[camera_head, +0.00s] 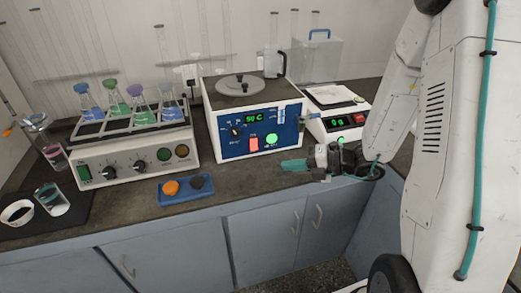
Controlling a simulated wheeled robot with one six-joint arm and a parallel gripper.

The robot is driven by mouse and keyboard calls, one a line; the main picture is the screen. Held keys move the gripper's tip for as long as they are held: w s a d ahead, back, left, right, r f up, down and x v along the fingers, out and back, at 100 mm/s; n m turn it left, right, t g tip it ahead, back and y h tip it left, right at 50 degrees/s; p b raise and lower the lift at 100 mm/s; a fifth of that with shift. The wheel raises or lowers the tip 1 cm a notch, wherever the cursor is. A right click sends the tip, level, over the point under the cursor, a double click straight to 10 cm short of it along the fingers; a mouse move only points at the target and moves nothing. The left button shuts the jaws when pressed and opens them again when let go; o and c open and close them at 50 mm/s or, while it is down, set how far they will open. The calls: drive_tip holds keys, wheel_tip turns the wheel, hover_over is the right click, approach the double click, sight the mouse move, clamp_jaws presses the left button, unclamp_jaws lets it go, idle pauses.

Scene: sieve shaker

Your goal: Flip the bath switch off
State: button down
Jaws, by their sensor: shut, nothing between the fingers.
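The water bath (205,98) is a white box with a blue front panel (232,147) and a round grey lid on top. Its green display (261,118) is lit and seems to read about 50 C. A red switch (253,145) sits low on the panel, next to a green lit lamp (272,139). Which way the switch is tipped is too small to tell. My gripper (284,165) has teal fingers that are shut and empty. It points left, in front of the bath's lower right, to the right of and below the switch. It appears apart from the panel.
A shaker (130,165) with several coloured flasks stands left. A blue tray (186,194) with orange and dark pieces lies before the bath. A balance (338,127) stands right, behind my wrist. Glassware is at far left. The front counter strip is mostly clear.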

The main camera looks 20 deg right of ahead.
sight(254, 144)
drive_tip(key=w+m, duration=0.1)
drive_tip(key=m, duration=0.1)
drive_tip(key=w+d+m+t, duration=0.1)
drive_tip(key=m, duration=0.1)
drive_tip(key=w+d+m+t+h, duration=0.1)
drive_tip(key=m, duration=0.2)
drive_tip(key=shift+r, duration=0.4)
drive_tip(key=shift+w, duration=0.1)
drive_tip(key=x, duration=1)
drive_tip(key=shift+w+f, duration=0.25)
drive_tip(key=shift+w, duration=0.35)
drive_tip(key=shift+w+f, duration=0.2)
drive_tip(key=shift+w, duration=0.4)
drive_tip(key=shift+w+f, duration=0.25)
drive_tip(key=shift+w, duration=0.5)
drive_tip(key=shift+d, duration=0.1)
